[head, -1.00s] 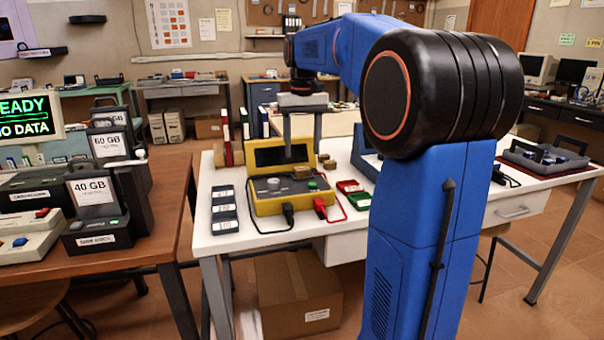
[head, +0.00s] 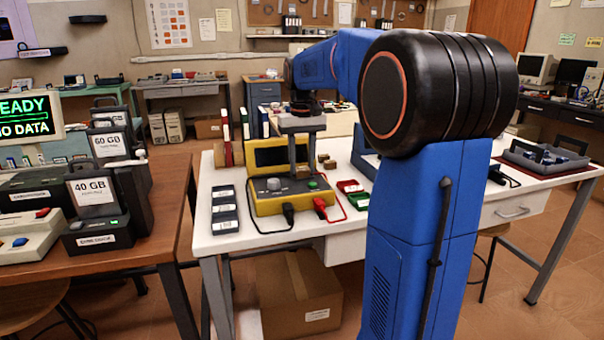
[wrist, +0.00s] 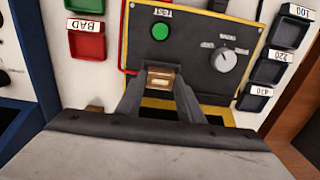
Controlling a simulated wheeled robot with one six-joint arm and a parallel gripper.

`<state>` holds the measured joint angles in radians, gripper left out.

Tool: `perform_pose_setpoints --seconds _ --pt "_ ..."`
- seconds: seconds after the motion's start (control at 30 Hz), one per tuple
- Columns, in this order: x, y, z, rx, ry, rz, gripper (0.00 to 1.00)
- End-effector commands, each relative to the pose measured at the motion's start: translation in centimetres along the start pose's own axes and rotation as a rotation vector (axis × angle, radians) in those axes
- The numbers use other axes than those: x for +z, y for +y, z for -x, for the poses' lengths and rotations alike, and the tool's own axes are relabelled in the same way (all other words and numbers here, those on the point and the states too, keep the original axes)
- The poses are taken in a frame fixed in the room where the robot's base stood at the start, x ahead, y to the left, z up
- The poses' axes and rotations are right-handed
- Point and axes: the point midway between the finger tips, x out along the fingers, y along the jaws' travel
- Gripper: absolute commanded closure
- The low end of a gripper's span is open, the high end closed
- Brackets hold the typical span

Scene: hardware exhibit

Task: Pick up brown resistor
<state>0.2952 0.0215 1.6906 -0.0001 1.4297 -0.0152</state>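A small brown block with a pale top, which looks like the brown resistor (wrist: 160,78), lies between my fingertips in the wrist view, above the tester's front panel. My gripper (wrist: 160,84) has one finger on each side of it. Whether the fingers press on it or leave a small gap is too fine to tell. In the head view my gripper (head: 302,166) points down at the yellow tester (head: 262,204), and its fingers hide most of the block.
More brown blocks (head: 328,161) stand just right of the tester. Red and green trays (head: 353,194) lie farther right. Dark labelled trays (head: 224,208) line the left side of the white table (head: 210,240).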

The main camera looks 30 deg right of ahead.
Motion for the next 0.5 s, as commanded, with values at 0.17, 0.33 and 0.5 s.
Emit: perform_pose_setpoints --seconds 0.17,0.33,0.5 --pt "0.0 0.0 0.0 0.000 0.000 0.000 0.88" --pt "0.0 0.0 0.2 0.000 0.001 0.000 0.88" --pt "-0.1 0.0 1.9 0.000 0.003 0.000 0.88"
